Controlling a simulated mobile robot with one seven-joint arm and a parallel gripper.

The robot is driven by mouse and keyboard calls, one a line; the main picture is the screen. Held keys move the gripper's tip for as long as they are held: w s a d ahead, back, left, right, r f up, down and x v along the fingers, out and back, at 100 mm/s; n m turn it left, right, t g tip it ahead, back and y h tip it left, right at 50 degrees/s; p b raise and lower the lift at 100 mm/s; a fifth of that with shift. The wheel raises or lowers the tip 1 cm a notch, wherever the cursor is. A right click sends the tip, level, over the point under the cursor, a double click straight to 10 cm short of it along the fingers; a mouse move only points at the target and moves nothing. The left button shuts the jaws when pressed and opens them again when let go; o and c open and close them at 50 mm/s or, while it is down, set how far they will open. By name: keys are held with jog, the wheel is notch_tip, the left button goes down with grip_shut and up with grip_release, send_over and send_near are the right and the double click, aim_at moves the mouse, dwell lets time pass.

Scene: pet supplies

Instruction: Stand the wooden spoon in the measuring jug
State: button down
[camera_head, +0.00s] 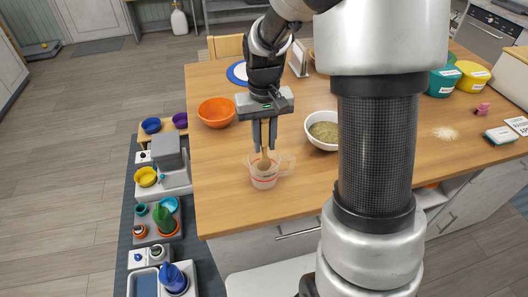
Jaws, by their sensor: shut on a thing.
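The measuring jug (265,182) is clear with red markings and stands upright on the wooden table, near its left front edge. My gripper (264,144) is directly above the jug, pointing down, and is shut on the wooden spoon (264,162). The spoon hangs upright between the fingers. Its lower end is at the jug's mouth and appears to be inside the rim. I cannot tell whether it touches the jug's bottom.
An orange bowl (216,112) stands behind left of the jug, and a white bowl with greenish contents (323,131) behind right. My own arm hides the table's middle. Table around the jug's left is clear.

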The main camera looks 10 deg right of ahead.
aim_at(264, 155)
jog(key=shift+f, duration=1.95)
jog(key=shift+f, duration=0.15)
jog(key=c, duration=1.8)
grip_release()
